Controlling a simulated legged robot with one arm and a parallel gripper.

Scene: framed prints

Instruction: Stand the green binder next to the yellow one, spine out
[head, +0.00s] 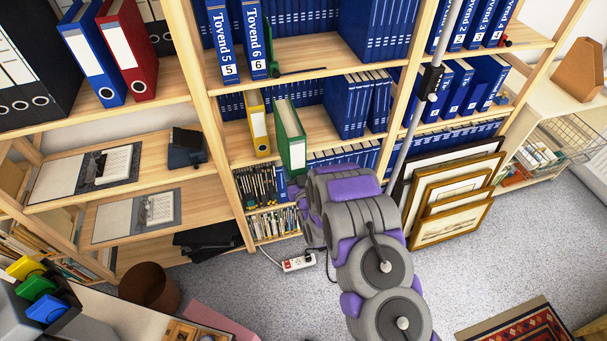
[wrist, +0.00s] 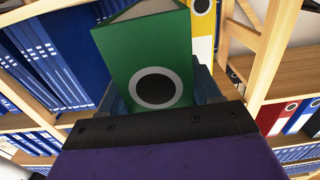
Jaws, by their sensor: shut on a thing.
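The green binder (head: 290,138) is upright at the middle bay's shelf, just right of the yellow binder (head: 259,126). It sits further forward than the yellow one and leans slightly. Its spine, with a white label, faces out into the room. In the wrist view the green binder (wrist: 150,62) shows its dark finger hole close to my gripper (wrist: 160,98), which is shut on the lower spine. The yellow binder (wrist: 202,45) is behind it there. In the head view my arm hides the fingers. I cannot tell whether the green binder's bottom touches the shelf.
Blue volumes (head: 348,106) stand right of the green binder on the same shelf (head: 318,124), with a bare gap between. A wooden upright (head: 222,125) is left of the yellow binder. Framed prints (head: 450,195) lean at right. A power strip (head: 298,262) lies on the floor.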

